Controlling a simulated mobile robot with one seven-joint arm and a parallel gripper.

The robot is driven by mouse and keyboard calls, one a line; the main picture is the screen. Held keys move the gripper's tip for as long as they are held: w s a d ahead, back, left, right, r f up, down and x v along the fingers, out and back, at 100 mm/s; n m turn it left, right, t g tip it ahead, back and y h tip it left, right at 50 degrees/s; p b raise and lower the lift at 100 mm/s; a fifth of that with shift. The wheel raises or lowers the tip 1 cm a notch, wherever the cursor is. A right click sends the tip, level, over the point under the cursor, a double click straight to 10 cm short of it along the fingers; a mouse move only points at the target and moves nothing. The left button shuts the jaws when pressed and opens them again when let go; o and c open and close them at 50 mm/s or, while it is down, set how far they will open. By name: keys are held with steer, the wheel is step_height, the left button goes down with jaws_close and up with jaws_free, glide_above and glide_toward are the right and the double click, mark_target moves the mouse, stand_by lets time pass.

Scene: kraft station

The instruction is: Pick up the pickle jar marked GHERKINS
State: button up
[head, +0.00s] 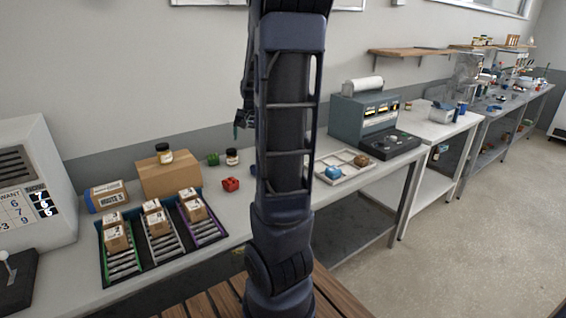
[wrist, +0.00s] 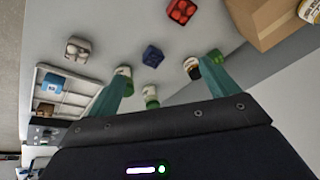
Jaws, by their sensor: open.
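No label reading GHERKINS is legible in either view. A dark-lidded jar (head: 163,154) stands on the cardboard box, and another dark-lidded jar (head: 232,157) stands on the bench to its right. In the wrist view, a dark-lidded jar (wrist: 191,69) shows by the right finger. My gripper (wrist: 163,72) is open, with teal fingers apart and nothing held. In the head view it is mostly hidden behind my arm, above the bench.
A cardboard box (head: 170,178) and a rack (head: 150,262) of small cartons occupy the bench's left part. A divided tray (head: 325,176) and a blue-grey machine (head: 362,118) stand to the right.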

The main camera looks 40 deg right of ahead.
steer(key=w+d+f+m+h, duration=0.1)
steer(key=w+d+f, duration=0.1)
steer(key=d+f, duration=0.3)
steer(key=w+d+f+m+g+h, duration=0.1)
steer(key=w+d+f, duration=0.2)
steer(key=d+f, duration=0.2)
steer(key=w+d+f+m+h, duration=0.1)
steer(key=w+d+f+m, duration=0.1)
steer(key=d+f, duration=0.3)
steer(key=shift+w+d+f, duration=0.1)
steer(key=shift+w+d, duration=0.1)
steer(key=shift+d, duration=1)
steer(key=shift+w+d+f, duration=0.1)
steer(key=shift+w+d, duration=0.1)
steer(key=shift+d, duration=1)
steer(key=shift+x, duration=3)
steer(key=shift+w+r, duration=0.1)
steer(key=shift+w, duration=0.05)
steer(key=c, duration=1.4)
steer(key=shift+c, duration=0.2)
